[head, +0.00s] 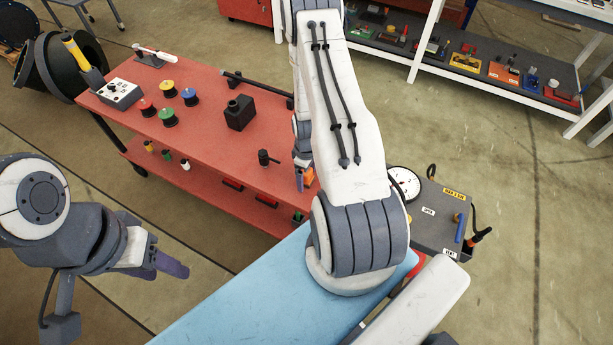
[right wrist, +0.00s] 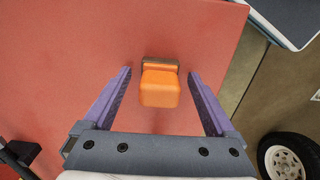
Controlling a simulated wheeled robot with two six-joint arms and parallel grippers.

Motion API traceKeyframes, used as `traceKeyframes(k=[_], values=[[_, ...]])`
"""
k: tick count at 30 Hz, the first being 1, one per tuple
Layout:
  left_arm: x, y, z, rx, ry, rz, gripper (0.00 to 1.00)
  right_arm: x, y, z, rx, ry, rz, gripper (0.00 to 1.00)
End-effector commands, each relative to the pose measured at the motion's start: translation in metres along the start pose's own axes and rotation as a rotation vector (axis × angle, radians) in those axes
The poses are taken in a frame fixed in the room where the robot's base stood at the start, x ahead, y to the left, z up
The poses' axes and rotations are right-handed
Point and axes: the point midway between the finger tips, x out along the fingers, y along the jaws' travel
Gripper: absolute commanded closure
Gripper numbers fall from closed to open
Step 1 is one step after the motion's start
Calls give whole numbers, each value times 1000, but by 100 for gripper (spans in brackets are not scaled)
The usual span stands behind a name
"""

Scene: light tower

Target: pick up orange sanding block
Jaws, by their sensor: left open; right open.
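The orange sanding block (right wrist: 160,88) lies on the red cart top (right wrist: 75,60) in the right wrist view. It has an orange body with a brown strip along its far side. My right gripper (right wrist: 160,75) is open, with one purple finger on each side of the block and a gap on both sides. In the head view, a bit of the block (head: 308,177) shows beside my right gripper (head: 300,180), and my right arm hides much of that area. My left gripper (head: 172,264) is open and empty, off to the left of the cart and apart from it.
On the cart stand several coloured spools (head: 168,117), a black box (head: 240,112), a small black part (head: 266,158) and a grey switch box (head: 120,93). A dark grey machine with a dial (head: 404,183) stands to the right. A shelf (head: 480,68) stands behind.

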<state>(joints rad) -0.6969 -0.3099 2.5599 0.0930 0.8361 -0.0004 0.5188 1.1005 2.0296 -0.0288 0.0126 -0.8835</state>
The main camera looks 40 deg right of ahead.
Motion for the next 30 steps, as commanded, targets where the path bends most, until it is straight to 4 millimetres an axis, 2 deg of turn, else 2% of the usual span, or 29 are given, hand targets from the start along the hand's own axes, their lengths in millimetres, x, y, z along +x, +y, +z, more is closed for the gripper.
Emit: traceKeyframes(k=[4, 5, 9, 11, 12, 23, 30], values=[[0, 0, 0, 0, 0, 0, 50, 0, 0, 0, 1, 1, 1, 9], [0, 0, 0, 0, 0, 0, 50, 0, 0, 0, 1, 1, 1, 16], [0, 0, 0, 0, 0, 0, 50, -1, 0, 0, 1, 1, 1, 70], [0, 0, 0, 0, 0, 0, 50, -1, 0, 0, 1, 1, 1, 93], [0, 0, 0, 0, 0, 0, 50, -1, 0, 0, 1, 1, 1, 100], [-1, 0, 0, 0, 0, 0, 50, -8, 1, -1, 1, 2, 3, 100], [0, 0, 0, 0, 0, 0, 50, -42, 2, -1, 1, 5, 6, 100]])
